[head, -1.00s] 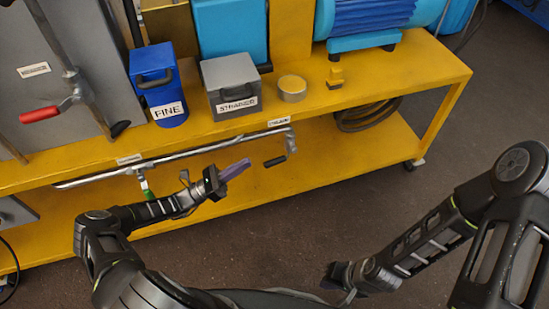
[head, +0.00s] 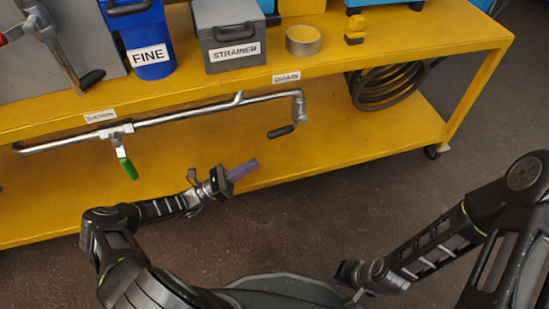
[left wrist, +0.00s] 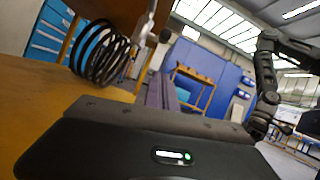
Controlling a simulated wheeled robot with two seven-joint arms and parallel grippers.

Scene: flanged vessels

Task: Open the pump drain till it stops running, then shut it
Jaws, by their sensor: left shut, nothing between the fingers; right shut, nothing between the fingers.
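The drain label (head: 287,77) is on the upper shelf's front edge. Below it, the right end of a silver pipe (head: 190,115) bends down, with a black-gripped lever (head: 281,131) there. I see no running liquid at this size. A green-handled valve (head: 126,166) hangs from the pipe further left, under a label too blurred to read surely. My left gripper (head: 243,170), with purple fingers, is shut and empty, in front of and below the black lever, apart from it. Its fingers show in the left wrist view (left wrist: 161,91). My right gripper (head: 344,274) is shut and empty over the floor.
The yellow bench (head: 440,58) carries a blue FINE bin (head: 150,68), a grey STRAINER box (head: 228,25), a round tin (head: 303,41) and a small yellow block (head: 355,30). The floor in front is clear.

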